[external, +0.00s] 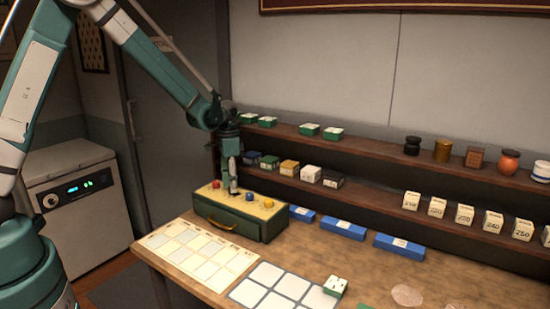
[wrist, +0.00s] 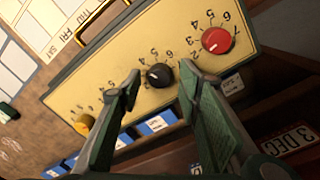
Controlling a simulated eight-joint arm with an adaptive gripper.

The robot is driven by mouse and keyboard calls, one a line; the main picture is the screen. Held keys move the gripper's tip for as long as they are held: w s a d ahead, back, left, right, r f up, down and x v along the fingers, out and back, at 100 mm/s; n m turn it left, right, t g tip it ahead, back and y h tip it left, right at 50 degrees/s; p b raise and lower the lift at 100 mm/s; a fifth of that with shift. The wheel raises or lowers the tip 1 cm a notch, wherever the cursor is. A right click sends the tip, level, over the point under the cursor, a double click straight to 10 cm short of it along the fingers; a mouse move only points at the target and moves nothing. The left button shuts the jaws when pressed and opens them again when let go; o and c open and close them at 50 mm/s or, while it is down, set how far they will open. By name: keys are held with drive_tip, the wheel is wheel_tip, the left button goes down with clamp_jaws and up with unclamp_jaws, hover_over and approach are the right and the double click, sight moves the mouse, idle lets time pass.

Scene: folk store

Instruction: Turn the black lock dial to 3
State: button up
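The black lock dial (wrist: 159,75) sits on the cream top face of a green box (external: 230,222), with numbers printed around it. A small pale mark shows on the dial, but I cannot tell which number it points to. My gripper (wrist: 161,70) is open, with one finger on each side of the black dial in the wrist view. I cannot tell whether the fingers touch it.
Red (wrist: 216,40) and yellow (wrist: 85,124) dials flank the black one. A blue dial (external: 249,196) also shows. Blue boxes (external: 343,229) lie right of the lock box. Shelves with blocks and jars stand behind. A calendar sheet (external: 197,254) lies in front.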

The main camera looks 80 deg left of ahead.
drive_tip(key=shift+f, duration=0.6)
drive_tip(key=c, duration=0.9)
drive_tip(key=n+b, duration=0.3)
drive_tip(key=shift+f, duration=0.15)
drive_tip(key=shift+n+b, duration=1.1)
drive_tip(key=shift+n, duration=1.3)
